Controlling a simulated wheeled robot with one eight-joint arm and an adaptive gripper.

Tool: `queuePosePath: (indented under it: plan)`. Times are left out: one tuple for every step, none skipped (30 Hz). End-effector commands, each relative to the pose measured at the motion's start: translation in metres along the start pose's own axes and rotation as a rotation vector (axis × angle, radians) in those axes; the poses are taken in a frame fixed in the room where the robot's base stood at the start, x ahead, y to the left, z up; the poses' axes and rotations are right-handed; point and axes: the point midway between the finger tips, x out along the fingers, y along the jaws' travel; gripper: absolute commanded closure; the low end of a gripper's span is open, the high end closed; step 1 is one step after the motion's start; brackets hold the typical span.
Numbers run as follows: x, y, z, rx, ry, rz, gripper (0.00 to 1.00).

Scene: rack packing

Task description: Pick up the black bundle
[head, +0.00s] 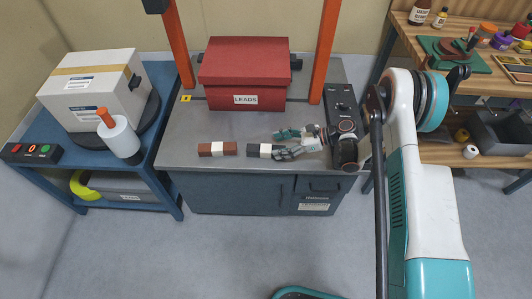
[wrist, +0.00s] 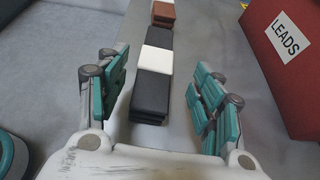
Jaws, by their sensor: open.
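The black bundle (head: 259,151) lies on the grey table top, a dark bar with a white band around its middle. In the wrist view the black bundle (wrist: 151,91) lies between the two finger pads, its near end closest to me. My gripper (head: 289,142) reaches in from the right in the head view, one finger on each side of the bundle's right end. In the wrist view my gripper (wrist: 160,95) is open, with gaps on both sides of the bundle. The fingers hide the bundle's right end in the head view.
A brown bundle (head: 217,149) with a white band lies in line with the black one, to its left. A red box labelled LEADS (head: 245,75) stands behind, between orange posts. A black control box (head: 341,102) stands at the right. The table's front edge (head: 225,171) is close.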

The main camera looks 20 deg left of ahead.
Motion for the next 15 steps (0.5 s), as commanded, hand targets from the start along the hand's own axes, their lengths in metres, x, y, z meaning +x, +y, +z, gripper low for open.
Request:
queuePosePath:
  plan:
    - [0.004,0.000,-0.001,0.000,0.000,0.000,0.39]
    - [0.006,0.000,-0.001,0.000,0.000,0.000,0.39]
    - [0.007,0.000,0.000,0.000,0.000,-0.001,0.39]
    - [0.009,0.000,0.000,0.000,0.000,-0.001,0.39]
    - [0.010,0.000,0.000,-0.001,0.000,-0.001,0.39]
    - [0.012,0.000,0.000,-0.001,0.000,-0.001,0.39]
    - [0.014,0.001,0.000,-0.001,0.000,0.000,0.39]
    - [0.016,0.001,0.000,-0.001,0.000,0.000,0.39]
    - [0.021,0.002,-0.001,-0.001,0.000,0.001,0.39]
    - [0.024,0.003,-0.001,-0.001,0.000,0.001,0.39]
    - [0.029,0.003,-0.001,-0.001,0.000,0.001,0.39]
    - [0.035,0.004,-0.001,-0.001,0.000,0.001,0.39]
    - [0.040,0.005,-0.001,-0.001,0.000,0.001,0.39]
    - [0.044,0.006,-0.002,-0.001,0.000,0.002,0.39]
    - [0.050,0.005,-0.001,-0.001,0.001,0.001,0.39]
